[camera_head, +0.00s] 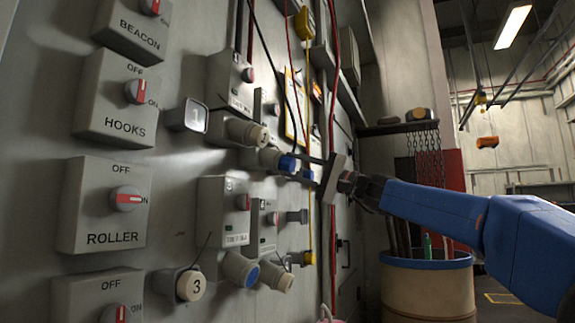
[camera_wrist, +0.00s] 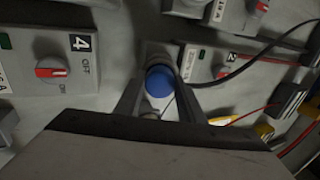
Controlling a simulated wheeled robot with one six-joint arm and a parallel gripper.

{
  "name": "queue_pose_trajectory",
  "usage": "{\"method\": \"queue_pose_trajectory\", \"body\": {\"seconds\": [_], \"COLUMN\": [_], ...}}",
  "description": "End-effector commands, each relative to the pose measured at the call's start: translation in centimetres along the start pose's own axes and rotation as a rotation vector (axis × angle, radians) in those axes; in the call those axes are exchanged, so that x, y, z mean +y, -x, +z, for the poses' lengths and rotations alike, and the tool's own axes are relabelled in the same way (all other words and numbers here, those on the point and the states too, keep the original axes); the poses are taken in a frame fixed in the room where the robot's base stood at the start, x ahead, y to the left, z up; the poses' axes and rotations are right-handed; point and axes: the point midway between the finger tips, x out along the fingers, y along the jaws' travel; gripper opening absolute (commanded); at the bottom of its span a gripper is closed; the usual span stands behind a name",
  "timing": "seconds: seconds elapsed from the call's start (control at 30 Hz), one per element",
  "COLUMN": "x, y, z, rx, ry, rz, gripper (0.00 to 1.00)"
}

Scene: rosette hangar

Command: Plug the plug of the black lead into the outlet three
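A round marker with a 3 (camera_head: 197,286) is at the lower left in the head view, beside an angled grey socket with a blue-rimmed face (camera_head: 250,275). I cannot tell for sure which socket is outlet three. My gripper (camera_head: 296,167) is at the panel, higher and to the right. Its two fingers lie either side of a blue round plug or cap (camera_wrist: 160,80) in the wrist view. Whether they press on it is unclear. A black lead (camera_wrist: 248,66) runs off to the right near it in the wrist view; its end is hidden.
Grey switch boxes with red knobs, such as ROLLER (camera_head: 105,205) and HOOKS (camera_head: 117,98), stand out from the panel. Red and yellow cables hang near my gripper. A blue-rimmed drum (camera_head: 425,290) stands at the right.

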Motion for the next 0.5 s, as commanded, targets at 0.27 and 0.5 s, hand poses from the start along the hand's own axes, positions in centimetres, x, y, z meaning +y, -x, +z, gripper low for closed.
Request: {"method": "queue_pose_trajectory", "body": {"seconds": [0.27,0.5], "x": [-0.01,-0.02], "y": [0.2,0.96], "z": [0.0,0.01], "rx": [0.0,-0.001], "ry": [0.0,0.001], "rz": [0.0,0.0], "gripper": [0.0,0.0]}}
